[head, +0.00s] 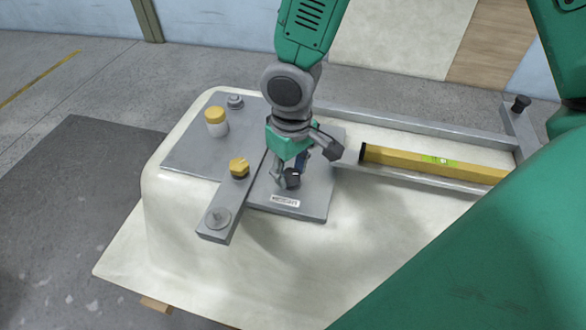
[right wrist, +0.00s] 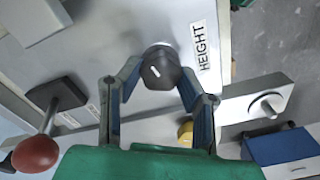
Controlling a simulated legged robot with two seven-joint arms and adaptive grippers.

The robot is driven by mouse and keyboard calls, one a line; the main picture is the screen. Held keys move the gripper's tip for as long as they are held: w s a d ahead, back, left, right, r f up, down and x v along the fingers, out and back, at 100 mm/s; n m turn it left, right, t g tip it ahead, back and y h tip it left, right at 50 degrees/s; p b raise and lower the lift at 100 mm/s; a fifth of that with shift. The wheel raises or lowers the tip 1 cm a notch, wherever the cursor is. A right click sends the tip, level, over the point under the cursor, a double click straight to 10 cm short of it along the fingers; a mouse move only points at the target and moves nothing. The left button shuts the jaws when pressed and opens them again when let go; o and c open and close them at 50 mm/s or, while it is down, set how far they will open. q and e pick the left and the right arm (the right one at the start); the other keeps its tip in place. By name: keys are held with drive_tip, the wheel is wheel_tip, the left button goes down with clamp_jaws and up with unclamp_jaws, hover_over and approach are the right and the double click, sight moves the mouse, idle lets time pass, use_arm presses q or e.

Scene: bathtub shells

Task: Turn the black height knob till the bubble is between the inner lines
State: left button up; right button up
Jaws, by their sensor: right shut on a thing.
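The black height knob (right wrist: 160,68) has a white mark on top and stands on a grey plate beside a label reading HEIGHT (right wrist: 201,48). In the head view the knob (head: 292,181) shows low under my right gripper (head: 291,176). In the right wrist view the two blue-lined fingers of my right gripper (right wrist: 159,82) are closed on the knob's sides. A yellow spirit level (head: 400,159) lies at the right on the grey frame, with a green vial (head: 440,160). The bubble's place between the lines is too small to tell. My left gripper is not in view.
A yellow-topped white knob (head: 216,121), a yellow knob (head: 239,168) and a grey bar (head: 222,222) are left of my gripper. A lever with a red ball (right wrist: 36,154) is close by in the wrist view. The pale tub shell (head: 290,265) is bare in front.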

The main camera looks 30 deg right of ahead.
drive_tip(key=shift+s+a+f, duration=0.15)
drive_tip(key=shift+s+a, duration=0.05)
drive_tip(key=shift+d, duration=0.2)
drive_tip(key=shift+s+d+r+n+p, duration=0.1)
drive_tip(key=shift+d+r+n+p, duration=0.1)
drive_tip(key=shift+n+p, duration=0.95)
drive_tip(key=shift+a+f+n+p, duration=0.15)
drive_tip(key=shift+a+n+p, duration=0.1)
drive_tip(key=shift+n+p, duration=0.2)
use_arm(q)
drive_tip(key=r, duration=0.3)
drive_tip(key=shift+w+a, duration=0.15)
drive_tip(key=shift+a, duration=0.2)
use_arm(e)
drive_tip(key=o, duration=1.1)
drive_tip(key=shift+d, duration=0.1)
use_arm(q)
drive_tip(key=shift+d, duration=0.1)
use_arm(e)
drive_tip(key=shift+o, duration=0.2)
drive_tip(key=shift+w, duration=0.2)
